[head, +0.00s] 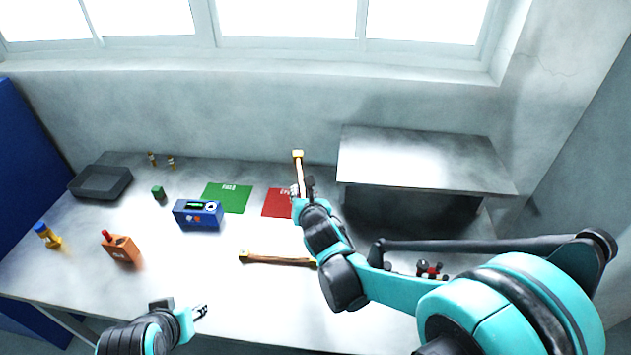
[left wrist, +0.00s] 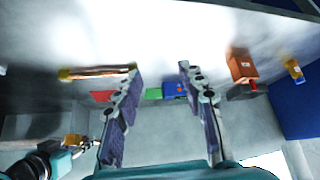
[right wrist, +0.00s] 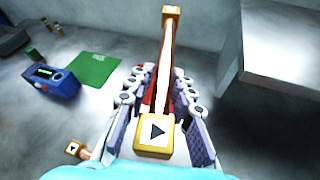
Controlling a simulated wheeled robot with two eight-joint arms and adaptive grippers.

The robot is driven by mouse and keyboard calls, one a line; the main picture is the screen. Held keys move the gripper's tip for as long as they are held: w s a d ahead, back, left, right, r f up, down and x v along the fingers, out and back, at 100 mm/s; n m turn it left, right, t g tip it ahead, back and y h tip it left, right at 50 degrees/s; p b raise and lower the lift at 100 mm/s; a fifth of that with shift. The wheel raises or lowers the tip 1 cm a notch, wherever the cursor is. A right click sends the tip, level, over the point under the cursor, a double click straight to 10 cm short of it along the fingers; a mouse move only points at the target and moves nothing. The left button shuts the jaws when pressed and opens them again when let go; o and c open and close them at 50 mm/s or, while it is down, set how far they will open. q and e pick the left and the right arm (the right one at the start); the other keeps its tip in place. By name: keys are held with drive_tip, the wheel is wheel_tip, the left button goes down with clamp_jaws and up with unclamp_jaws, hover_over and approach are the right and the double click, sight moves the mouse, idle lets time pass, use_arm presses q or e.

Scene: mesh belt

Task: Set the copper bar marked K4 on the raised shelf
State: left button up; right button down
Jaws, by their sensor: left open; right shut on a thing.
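My right gripper (head: 303,189) is shut on a copper bar (head: 299,172) with yellow block ends. In the right wrist view this bar (right wrist: 167,50) points away between the fingers (right wrist: 160,100), and its near end block shows a black triangle. I cannot read K4 on it. A second, similar bar (head: 280,259) lies on the table; it also shows in the left wrist view (left wrist: 95,73). The raised shelf (head: 420,162) is a grey slab right of the right gripper, and its edge shows in the right wrist view (right wrist: 285,45). My left gripper (head: 200,312) is open and empty near the front edge.
On the table (head: 250,305) are a red mat (head: 277,203), a green mat (head: 228,197), a blue device (head: 198,214), an orange box (head: 121,249) and a dark tray (head: 101,182). Small dark and red items (head: 430,269) lie behind my right arm. The shelf top looks clear.

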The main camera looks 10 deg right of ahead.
use_arm(q)
drive_tip(key=shift+o, duration=0.2)
drive_tip(key=w+d+r+g, duration=0.2)
drive_tip(key=w+d+r, duration=0.4)
drive_tip(key=w+r, duration=0.3)
drive_tip(key=w+d+r+g, duration=0.2)
drive_tip(key=w+d+r, duration=0.45)
drive_tip(key=w, duration=0.45)
drive_tip(key=w+d+m+g, duration=0.1)
drive_tip(key=w+d, duration=0.6)
wheel_tip(320, 180, down, 12)
drive_tip(key=w, duration=0.1)
drive_tip(key=shift+w+r, duration=0.15)
drive_tip(key=shift+w, duration=0.05)
use_arm(e)
drive_tip(key=s+a, duration=0.3)
drive_tip(key=a, duration=0.8)
drive_tip(key=shift+a, duration=0.3)
